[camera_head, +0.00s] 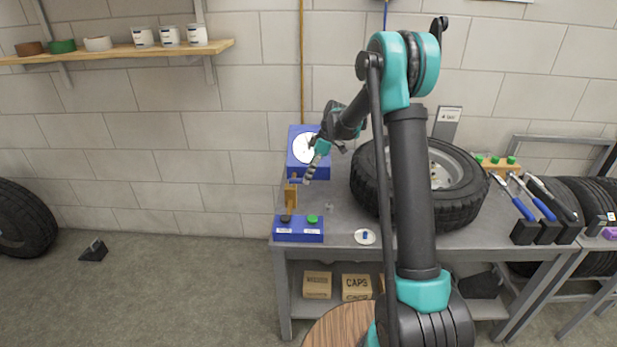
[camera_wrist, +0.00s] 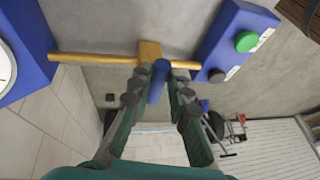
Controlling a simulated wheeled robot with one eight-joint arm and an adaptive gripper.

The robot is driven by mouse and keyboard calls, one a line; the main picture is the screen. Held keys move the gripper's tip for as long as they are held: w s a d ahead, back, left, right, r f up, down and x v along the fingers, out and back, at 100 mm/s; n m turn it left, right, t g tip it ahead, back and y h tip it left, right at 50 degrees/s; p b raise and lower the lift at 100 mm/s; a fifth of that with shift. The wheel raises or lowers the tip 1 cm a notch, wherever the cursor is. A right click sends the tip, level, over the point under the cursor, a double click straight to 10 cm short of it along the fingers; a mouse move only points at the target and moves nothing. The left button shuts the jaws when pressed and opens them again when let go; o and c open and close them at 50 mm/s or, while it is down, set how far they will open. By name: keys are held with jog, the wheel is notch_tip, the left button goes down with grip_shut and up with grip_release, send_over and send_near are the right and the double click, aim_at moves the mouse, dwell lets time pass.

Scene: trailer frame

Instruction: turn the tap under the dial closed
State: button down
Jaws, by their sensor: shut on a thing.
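The dial (camera_head: 306,148) is a white round face on a blue box at the back left of the bench; its edge shows at the left of the wrist view (camera_wrist: 4,68). Under it a brass pipe (camera_wrist: 95,58) runs to a brass tap body (camera_wrist: 150,50); the brass also shows in the head view (camera_head: 291,198). The tap's blue lever (camera_wrist: 157,82) stands out from the body, roughly square across the pipe in the wrist view. My gripper (camera_wrist: 160,88) is shut on this lever, one finger on each side. In the head view my gripper (camera_head: 309,172) partly covers the box.
A blue box with a black and a green knob (camera_head: 298,229) stands at the bench's front left, close to the tap. A tyre (camera_head: 455,212) lies right of the dial. A small white dish (camera_head: 365,237) is at the front edge.

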jog(key=c, duration=1.4)
grip_release()
jog(key=shift+c, duration=0.2)
jog(key=v, duration=1.2)
jog(key=s+d+f+m+t+h, duration=0.1)
jog(key=s+d+f+m, duration=0.3)
jog(key=s, duration=0.7)
jog(key=s+d+f+m+t+h, duration=0.2)
jog(key=s+d+m, duration=0.4)
jog(key=s, duration=0.6)
jog(key=s+d+f+m+t+h, duration=0.1)
jog(key=s+d+f+m+t, duration=0.2)
jog(key=s, duration=0.9)
notch_tip(320, 180, down, 3)
jog(key=d+m, duration=0.2)
jog(key=m, duration=0.2)
jog(key=shift+s+h, duration=0.2)
jog(key=shift+h, duration=0.1)
